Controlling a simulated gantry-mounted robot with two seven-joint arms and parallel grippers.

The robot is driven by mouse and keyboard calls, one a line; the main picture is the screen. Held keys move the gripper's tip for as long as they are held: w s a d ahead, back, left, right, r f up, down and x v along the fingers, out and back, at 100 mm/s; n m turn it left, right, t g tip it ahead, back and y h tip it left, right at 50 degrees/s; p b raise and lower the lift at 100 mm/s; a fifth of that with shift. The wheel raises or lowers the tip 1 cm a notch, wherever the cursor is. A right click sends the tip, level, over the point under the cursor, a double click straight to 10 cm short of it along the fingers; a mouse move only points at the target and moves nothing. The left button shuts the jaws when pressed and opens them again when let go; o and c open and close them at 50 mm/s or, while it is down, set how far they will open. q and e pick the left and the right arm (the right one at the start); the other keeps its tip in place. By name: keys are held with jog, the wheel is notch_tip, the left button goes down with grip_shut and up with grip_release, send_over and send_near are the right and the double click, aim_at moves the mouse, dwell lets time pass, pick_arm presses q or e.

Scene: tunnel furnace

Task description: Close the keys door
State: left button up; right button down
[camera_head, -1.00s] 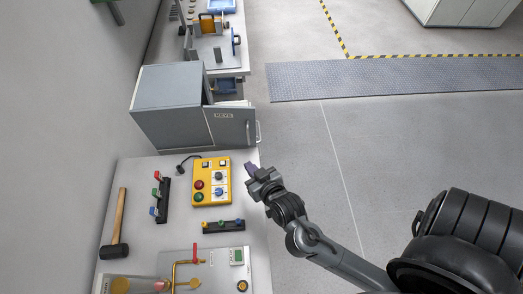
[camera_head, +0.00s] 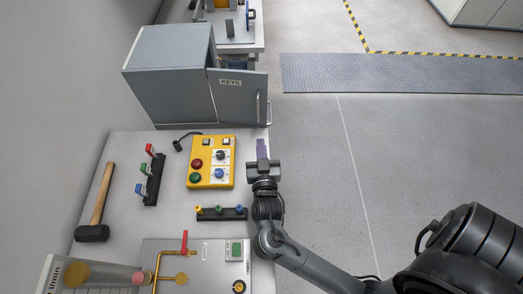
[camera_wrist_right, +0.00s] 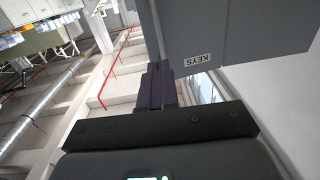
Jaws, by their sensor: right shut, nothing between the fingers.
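The keys door (camera_head: 238,97) is a grey panel with a KEYS label and a bar handle (camera_head: 258,106) near its right edge. It stands open, swung out to the right from the grey cabinet (camera_head: 165,75), with a gap behind its top edge. In the right wrist view the door (camera_wrist_right: 235,35) fills the top right, with its label at its lower part. My right gripper (camera_head: 262,150) is shut and empty, just in front of the door's lower right part. Its fingers (camera_wrist_right: 160,80) point toward the door; I cannot tell if they touch it. My left gripper is not in view.
A yellow button box (camera_head: 211,162), a black strip with coloured knobs (camera_head: 220,213), a switch rack (camera_head: 153,180) and a hammer (camera_head: 97,205) lie on the white table. A pipe fixture (camera_head: 170,265) is at the front. Open floor lies to the right.

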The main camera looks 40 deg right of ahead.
aim_at(258, 112)
jog(key=x, duration=1)
jog(key=shift+w+d, duration=0.15)
jog(key=shift+w, duration=0.1)
